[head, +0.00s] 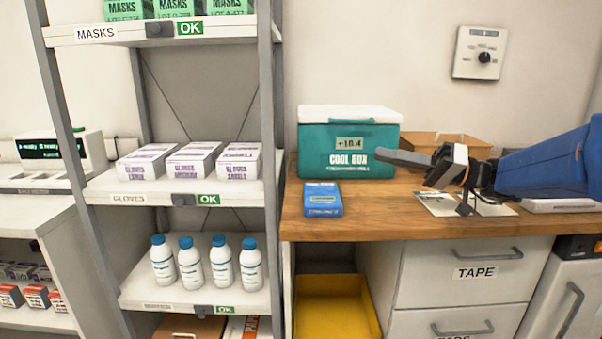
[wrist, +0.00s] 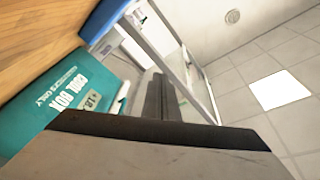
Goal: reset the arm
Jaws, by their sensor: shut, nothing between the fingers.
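My gripper (head: 400,158) is on the right in the head view, at the end of my blue arm. Its fingers point left, above the wooden counter (head: 390,222) and in front of the cool box. The fingers are shut together with nothing between them. In the wrist view the closed fingers (wrist: 162,98) point away over the floor and shelf side. My arm hides part of the counter's right end.
A teal cool box (head: 347,148) with a white lid stands on the counter, beside a blue box (head: 322,199). A shelf rack (head: 195,185) with masks, gloves and bottles stands left. A yellow bin (head: 335,305) sits below. A dial panel (head: 480,53) is on the wall.

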